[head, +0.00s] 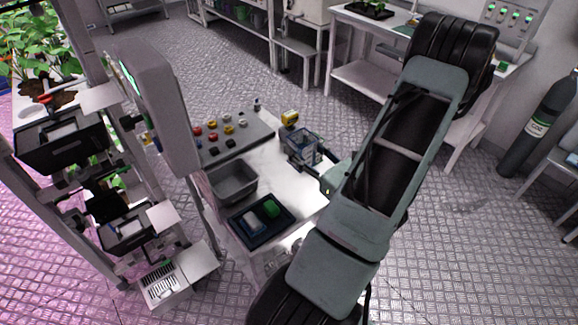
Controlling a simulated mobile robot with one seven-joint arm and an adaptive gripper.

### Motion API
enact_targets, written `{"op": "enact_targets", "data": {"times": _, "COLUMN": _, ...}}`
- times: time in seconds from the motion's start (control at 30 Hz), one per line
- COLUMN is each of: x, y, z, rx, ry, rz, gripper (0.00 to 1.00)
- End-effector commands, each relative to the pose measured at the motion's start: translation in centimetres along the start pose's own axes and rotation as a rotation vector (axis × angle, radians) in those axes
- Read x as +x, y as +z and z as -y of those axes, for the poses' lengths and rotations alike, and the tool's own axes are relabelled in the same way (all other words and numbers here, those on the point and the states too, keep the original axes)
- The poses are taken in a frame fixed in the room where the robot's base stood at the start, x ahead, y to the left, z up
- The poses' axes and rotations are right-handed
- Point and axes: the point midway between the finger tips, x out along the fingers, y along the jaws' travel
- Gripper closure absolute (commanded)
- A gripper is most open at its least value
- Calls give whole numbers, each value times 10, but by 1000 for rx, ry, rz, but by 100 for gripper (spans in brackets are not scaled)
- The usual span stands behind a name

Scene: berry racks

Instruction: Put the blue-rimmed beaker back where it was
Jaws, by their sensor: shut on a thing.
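The blue-rimmed beaker (300,140) is a clear vessel with a bluish edge, near the right edge of the white worktop in the head view. My gripper (308,161) comes in from the right and is shut on the beaker. The arm and the dark fingers hide part of the beaker's lower right side. The beaker looks upright. I cannot tell whether its base touches the worktop (302,205) or is held above it.
A yellow item (289,118) stands close behind the beaker. A dark panel with knobs (245,140), a grey bin (232,192) and a black tray (240,238) with a green item (271,208) fill the left and front. Bare worktop lies between bin and beaker.

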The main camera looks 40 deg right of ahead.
Motion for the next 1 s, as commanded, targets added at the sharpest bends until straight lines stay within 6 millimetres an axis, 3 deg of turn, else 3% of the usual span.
{"op": "enact_targets", "data": {"times": 0.03, "x": 17, "y": 5, "z": -16, "rx": 3, "ry": 11, "rz": 0, "gripper": 84}}
{"op": "enact_targets", "data": {"times": 0.2, "x": 56, "y": 11, "z": -60, "rx": 5, "ry": 7, "rz": -1, "gripper": 84}}
{"op": "enact_targets", "data": {"times": 0.4, "x": 80, "y": 11, "z": -100, "rx": 3, "ry": 4, "rz": -2, "gripper": 84}}
{"op": "enact_targets", "data": {"times": 0.5, "x": 85, "y": 11, "z": -110, "rx": 2, "ry": 3, "rz": 0, "gripper": 84}}
{"op": "enact_targets", "data": {"times": 0.63, "x": 88, "y": 7, "z": -110, "rx": -2, "ry": 0, "rz": 1, "gripper": 84}}
{"op": "enact_targets", "data": {"times": 0.8, "x": 89, "y": -6, "z": -89, "rx": -6, "ry": 0, "rz": 3, "gripper": 84}}
{"op": "enact_targets", "data": {"times": 1.0, "x": 91, "y": -9, "z": -83, "rx": -4, "ry": 5, "rz": 4, "gripper": 84}}
